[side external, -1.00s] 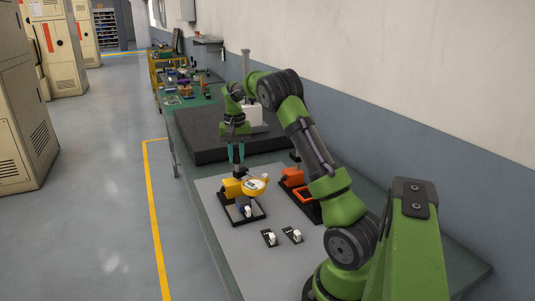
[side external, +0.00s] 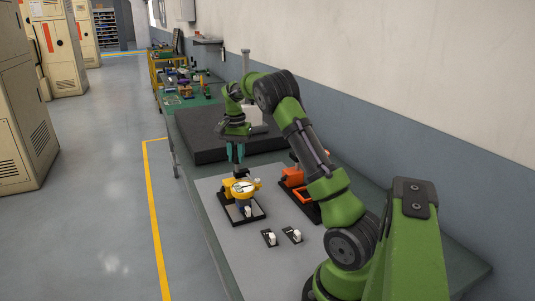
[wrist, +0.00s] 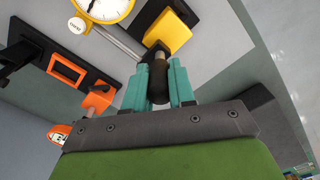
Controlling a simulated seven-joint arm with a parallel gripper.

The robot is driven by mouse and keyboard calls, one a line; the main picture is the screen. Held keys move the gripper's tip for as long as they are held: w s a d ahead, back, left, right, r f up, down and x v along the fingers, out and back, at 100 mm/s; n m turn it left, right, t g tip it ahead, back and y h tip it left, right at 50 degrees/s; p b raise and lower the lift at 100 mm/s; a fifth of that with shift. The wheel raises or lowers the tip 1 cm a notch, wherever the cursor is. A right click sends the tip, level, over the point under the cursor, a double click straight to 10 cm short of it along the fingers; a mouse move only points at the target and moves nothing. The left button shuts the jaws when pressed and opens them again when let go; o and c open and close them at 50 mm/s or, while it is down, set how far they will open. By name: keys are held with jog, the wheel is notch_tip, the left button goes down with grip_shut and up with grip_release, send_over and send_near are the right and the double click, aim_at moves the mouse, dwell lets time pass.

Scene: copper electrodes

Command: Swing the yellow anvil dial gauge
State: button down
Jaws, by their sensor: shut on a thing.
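The yellow dial gauge (side external: 243,188) stands on a dark base plate (side external: 226,214) on the grey mat. Its round white dial face is tilted up; in the wrist view the dial (wrist: 104,6) is cut off by the top edge. A yellow block (wrist: 171,32) on a dark plate and a grey rod show near it there. My gripper (side external: 236,158) is above and behind the dial. In the wrist view its teal fingers (wrist: 159,88) are shut on a dark rounded handle (wrist: 158,82) beside the yellow block. The handle's lower end is partly hidden.
An orange gauge fixture (side external: 292,177) stands close to the right on its own dark plate. Two small dark pieces with white tops (side external: 270,238) (side external: 292,234) lie in front. A dark slab (side external: 195,140) is behind. The mat's front left is clear.

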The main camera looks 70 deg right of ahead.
jog(key=c, duration=0.9)
grip_release()
jog(key=shift+c, duration=0.2)
jog(key=shift+r, duration=0.15)
notch_tip(320, 180, up, 17)
jog(key=shift+d+f, duration=0.1)
jog(key=shift+f, duration=0.1)
jog(key=s+a+f+n+t, duration=0.2)
jog(key=s+a+n, duration=0.2)
jog(key=a, duration=0.8)
jog(key=s+a+f+n+t+y, duration=0.1)
jog(key=s+a+f+n+t, duration=0.1)
jog(key=s+a+n, duration=0.2)
jog(key=s+a+f+n+t+y, duration=0.1)
jog(key=s+a, duration=0.7)
jog(key=a, duration=1.1)
jog(key=f+n+t, duration=0.1)
jog(key=n+t, duration=0.1)
jog(key=n, duration=0.1)
jog(key=shift+s+a, duration=0.2)
jog(key=shift+a, duration=0.1)
